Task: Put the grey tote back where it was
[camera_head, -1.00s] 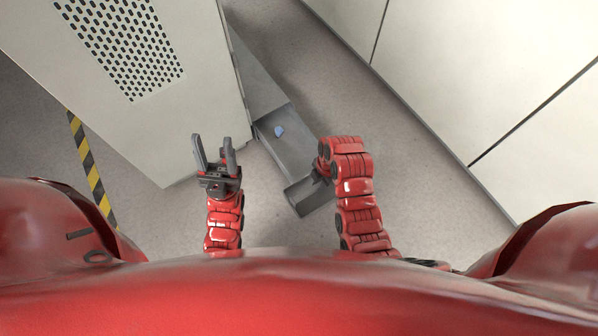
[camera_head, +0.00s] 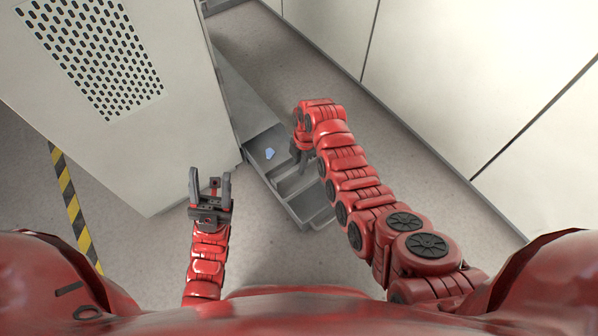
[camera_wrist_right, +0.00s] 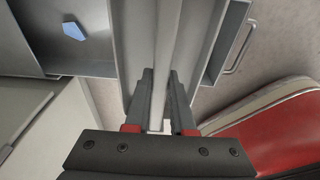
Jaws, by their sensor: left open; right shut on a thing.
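A grey tote or tray (camera_head: 312,214) stands low beside the pale cabinet in the head view; grey walls split it into sections. A small blue piece (camera_head: 270,154) lies in the section nearest the cabinet. The right wrist view also shows the blue piece (camera_wrist_right: 74,31) at the upper left. My right gripper (camera_head: 302,160) points down, shut on an upright grey wall (camera_wrist_right: 165,50) between its fingers. I cannot tell whether this wall belongs to a separate tote. A metal handle (camera_wrist_right: 236,48) shows at the right. My left gripper (camera_head: 209,178) is open and empty, left of the tote.
A pale cabinet (camera_head: 150,170) with a slotted vent stands at left. A grey ledge (camera_head: 240,95) runs along it. White panels (camera_head: 430,100) line the right. Yellow-black tape (camera_head: 70,205) marks the floor at left. Floor (camera_head: 245,245) near the left gripper is clear.

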